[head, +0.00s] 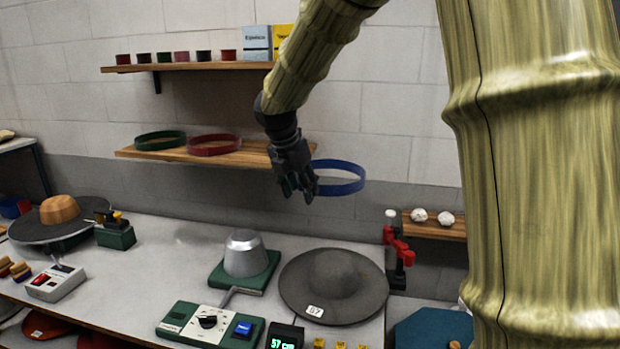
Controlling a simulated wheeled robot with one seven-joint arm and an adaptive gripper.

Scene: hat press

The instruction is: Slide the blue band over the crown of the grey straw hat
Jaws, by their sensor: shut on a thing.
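My gripper (300,186) is shut on the blue band (343,187), gripping the left side of its ring. The band hangs in the air, roughly level, in front of the wall and to the right of the lower shelf. The grey straw hat (335,281) lies brim down on the bench at the right, its rounded crown upward. A white label marked 57 sits on its front brim. The band is above the hat in the picture and apart from it. The band's left end is partly hidden by my fingers.
A metal dome on a green base (245,255) stands left of the hat, with a green control box (209,323) in front. A red-and-black stand (398,252) rises at the right. Green (160,140) and red (214,144) bands lie on the lower shelf (180,154).

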